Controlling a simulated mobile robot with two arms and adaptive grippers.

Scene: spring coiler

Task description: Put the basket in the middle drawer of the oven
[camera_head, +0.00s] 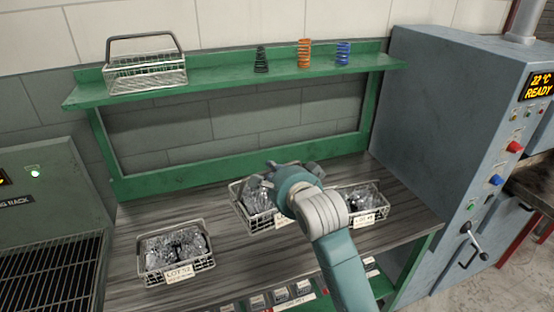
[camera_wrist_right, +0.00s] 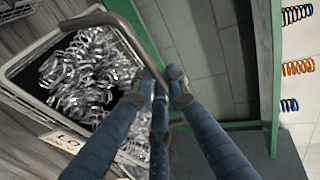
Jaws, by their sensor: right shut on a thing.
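The middle wire basket (camera_head: 258,221), full of shiny metal springs or coils, sits on the dark wooden bench (camera_head: 225,268). My right gripper (camera_head: 284,170) is over it and partly hides it. In the right wrist view my right gripper (camera_wrist_right: 160,84) is shut on the basket's dark bar handle (camera_wrist_right: 130,32), with the filled basket (camera_wrist_right: 32,62) to the left of the fingers. The oven (camera_head: 430,110) is the large blue-grey cabinet at the right, with a READY display. Its drawers cannot be made out clearly. My left gripper is out of view.
Filled baskets stand at the bench's left (camera_head: 205,264) and right (camera_head: 380,212). An empty basket (camera_head: 145,80) and black, orange and blue springs (camera_head: 304,54) are on the green shelf (camera_head: 220,72). A lever (camera_head: 474,238) sticks out from the oven.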

